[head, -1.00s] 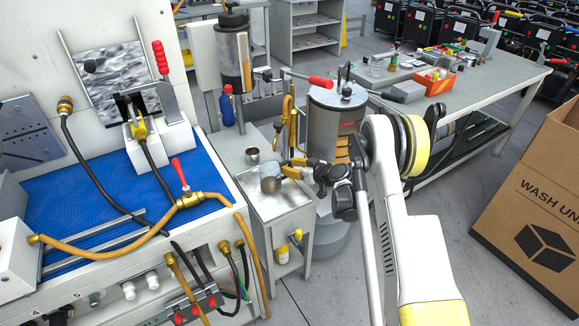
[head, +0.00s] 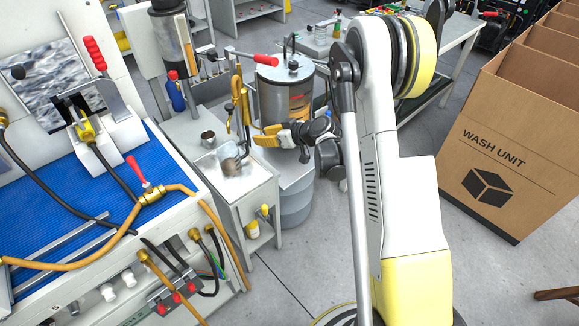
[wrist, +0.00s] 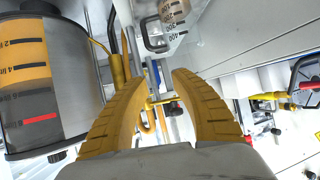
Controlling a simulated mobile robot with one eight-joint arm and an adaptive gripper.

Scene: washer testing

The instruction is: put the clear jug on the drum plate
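The clear jug (head: 229,160) sits on the pale top of a small cabinet. It also shows at the top edge of the wrist view (wrist: 172,14), partly cut off, with its number scale visible. My gripper (head: 259,136) is open, with yellow fingers pointing left, to the right of the jug and apart from it. In the wrist view the fingers (wrist: 153,80) are spread with nothing between them. A metal drum (head: 284,95) with a flat lid (head: 284,69) stands just behind my gripper. I cannot tell which surface is the drum plate.
A small metal cup (head: 208,139) stands behind the jug on the cabinet (head: 247,190). A yellow-handled fitting and upright pipe (head: 240,95) rise close to the drum. The blue-matted washer bench (head: 70,200) is at left. A large cardboard box (head: 490,160) stands at right on the floor.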

